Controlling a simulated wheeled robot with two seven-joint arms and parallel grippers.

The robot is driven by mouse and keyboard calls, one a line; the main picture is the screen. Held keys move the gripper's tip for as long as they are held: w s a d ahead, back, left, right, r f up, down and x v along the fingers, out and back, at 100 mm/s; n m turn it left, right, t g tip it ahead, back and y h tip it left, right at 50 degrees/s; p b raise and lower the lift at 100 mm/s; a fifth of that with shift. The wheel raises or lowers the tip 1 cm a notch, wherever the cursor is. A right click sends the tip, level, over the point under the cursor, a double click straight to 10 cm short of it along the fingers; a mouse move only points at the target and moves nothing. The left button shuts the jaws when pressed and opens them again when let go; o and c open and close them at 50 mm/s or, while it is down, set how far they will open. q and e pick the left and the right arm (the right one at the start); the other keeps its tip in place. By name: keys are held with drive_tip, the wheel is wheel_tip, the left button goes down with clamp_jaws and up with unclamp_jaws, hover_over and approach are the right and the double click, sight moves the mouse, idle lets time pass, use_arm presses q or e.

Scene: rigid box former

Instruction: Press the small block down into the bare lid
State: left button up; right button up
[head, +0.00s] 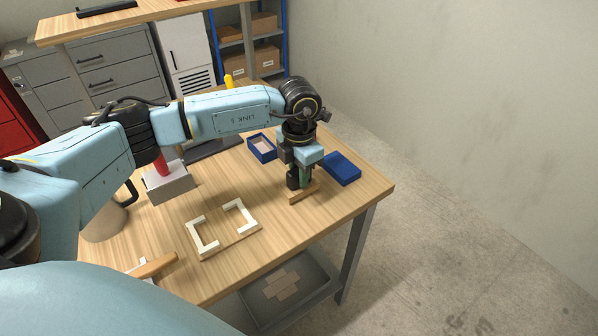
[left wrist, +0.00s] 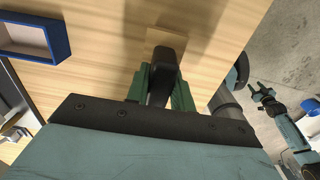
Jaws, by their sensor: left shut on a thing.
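My left gripper (head: 300,182) is shut on the dark upright grip of a small wooden block (head: 303,193). The block is low over the table near its right side; I cannot tell if it touches. In the left wrist view, the green fingers (left wrist: 163,88) flank the dark grip, with the block's pale wood (left wrist: 165,40) beyond. An open blue tray (head: 272,157) with a pale inside lies behind and left of the gripper. A blue closed-topped piece (head: 342,168) lies to the right. Which is the bare lid is unclear. My right gripper (left wrist: 259,91) shows small and apparently open in the left wrist view.
A wooden board with white corner pieces (head: 205,245) lies in front, left of the gripper. A grey block (head: 172,187) with a red handle stands farther left. A wooden-handled tool (head: 153,266) is near the front edge. The right table corner is clear.

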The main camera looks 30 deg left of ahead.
use_arm(q)
drive_tip(key=shift+r+p, duration=0.65)
drive_tip(key=shift+r, duration=0.25)
clamp_jaws()
drive_tip(key=shift+r+p, duration=2.85)
drive_tip(key=shift+r, duration=1.3)
